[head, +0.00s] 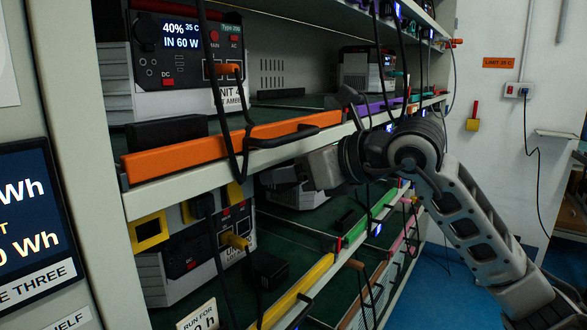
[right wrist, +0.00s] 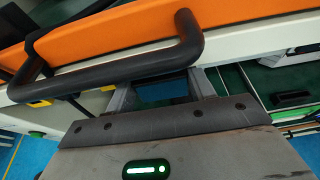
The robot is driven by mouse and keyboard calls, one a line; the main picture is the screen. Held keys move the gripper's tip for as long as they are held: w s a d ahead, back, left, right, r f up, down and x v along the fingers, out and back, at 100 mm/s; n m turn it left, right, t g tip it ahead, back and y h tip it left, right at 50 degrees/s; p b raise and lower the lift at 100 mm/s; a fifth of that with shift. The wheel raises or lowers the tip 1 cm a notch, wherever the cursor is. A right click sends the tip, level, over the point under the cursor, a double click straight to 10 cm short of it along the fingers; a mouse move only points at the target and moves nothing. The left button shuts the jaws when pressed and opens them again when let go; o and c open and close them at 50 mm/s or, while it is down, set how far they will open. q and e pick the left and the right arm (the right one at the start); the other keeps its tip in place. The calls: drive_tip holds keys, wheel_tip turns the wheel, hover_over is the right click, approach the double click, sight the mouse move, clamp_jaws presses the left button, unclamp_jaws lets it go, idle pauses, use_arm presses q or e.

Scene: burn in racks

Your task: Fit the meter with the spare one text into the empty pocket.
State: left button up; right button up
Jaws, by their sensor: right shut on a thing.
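My right gripper (head: 318,168) is at the front of the shelf, just below the black handle of the orange bar. In the right wrist view its two fingers (right wrist: 160,92) stand apart with a dark thing between them. Its face and any text are hidden, so I cannot confirm that it is the spare meter. The black handle (right wrist: 115,62) crosses in front of the fingertips. A yellow-framed pocket (head: 132,233) with a dark inside sits at the lower left rack edge; it looks empty. Small meters with lit blue screens (head: 388,127) sit along the shelf edges. My left gripper is not in view.
The orange bar (head: 215,147) and its handle jut out from the shelf. Black cables (head: 236,120) hang before the rack. A unit (head: 190,50) with a display stands above, and another (head: 190,258) below. Open blue floor (head: 440,275) lies to the right.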

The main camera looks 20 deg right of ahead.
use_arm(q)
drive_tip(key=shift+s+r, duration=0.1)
use_arm(e)
drive_tip(key=shift+w+a, duration=0.15)
drive_tip(key=shift+w, duration=0.05)
drive_tip(key=o, duration=1.4)
drive_tip(key=shift+c, duration=0.2)
use_arm(q)
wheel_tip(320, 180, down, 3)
drive_tip(key=b, duration=0.4)
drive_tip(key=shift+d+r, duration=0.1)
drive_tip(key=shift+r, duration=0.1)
use_arm(e)
drive_tip(key=v, duration=1.6)
drive_tip(key=shift+a, duration=0.1)
